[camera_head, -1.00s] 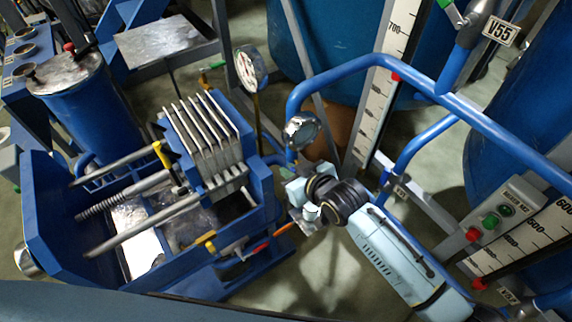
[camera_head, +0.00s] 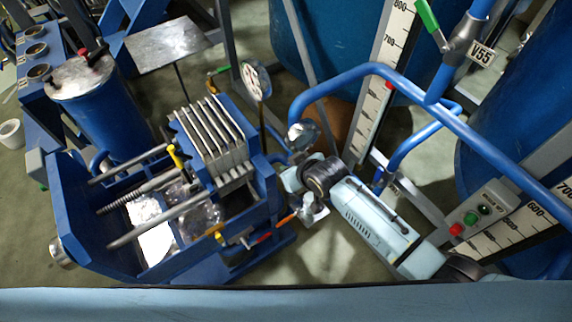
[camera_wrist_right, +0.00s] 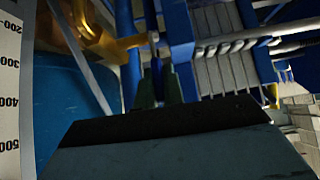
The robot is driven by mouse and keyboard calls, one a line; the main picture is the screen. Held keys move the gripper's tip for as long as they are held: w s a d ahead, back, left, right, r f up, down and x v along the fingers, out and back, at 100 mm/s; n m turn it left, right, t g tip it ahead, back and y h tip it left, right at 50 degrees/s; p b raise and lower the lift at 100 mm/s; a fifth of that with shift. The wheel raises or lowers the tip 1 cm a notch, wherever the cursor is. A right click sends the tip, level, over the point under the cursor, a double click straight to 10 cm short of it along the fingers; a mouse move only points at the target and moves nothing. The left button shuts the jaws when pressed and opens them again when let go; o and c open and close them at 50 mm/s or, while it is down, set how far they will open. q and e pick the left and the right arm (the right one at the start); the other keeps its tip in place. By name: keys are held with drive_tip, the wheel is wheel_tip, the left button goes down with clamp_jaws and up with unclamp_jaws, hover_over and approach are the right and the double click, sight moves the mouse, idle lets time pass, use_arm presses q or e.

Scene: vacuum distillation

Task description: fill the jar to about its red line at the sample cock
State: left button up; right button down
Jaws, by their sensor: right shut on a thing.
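My right gripper (camera_head: 308,208) is low beside the right end of the blue filter press (camera_head: 100,225), near an orange lever (camera_head: 286,218). In the right wrist view its fingers (camera_wrist_right: 160,85) are shut on a narrow dark blue piece (camera_wrist_right: 157,70). What this piece belongs to is unclear. A blurred yellow fitting (camera_wrist_right: 130,42) is just beyond the fingers. I cannot make out the jar, its red line or the liquid level in either view. The sample cock cannot be told for certain. My left gripper is not in view.
A blue pipe rail (camera_head: 500,130) and a scale board (camera_head: 375,105) stand right of the press. A round gauge (camera_head: 257,80) rises behind it. A button box (camera_head: 480,215) is at the right, and valve V55 (camera_head: 465,45) is above. Floor shows below my right gripper.

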idle(0.3)
drive_tip(key=c, duration=1.5)
unclamp_jaws()
drive_tip(key=shift+r, duration=0.1)
drive_tip(key=p+v, duration=0.3)
drive_tip(key=v, duration=1)
drive_tip(key=shift+s, duration=0.15)
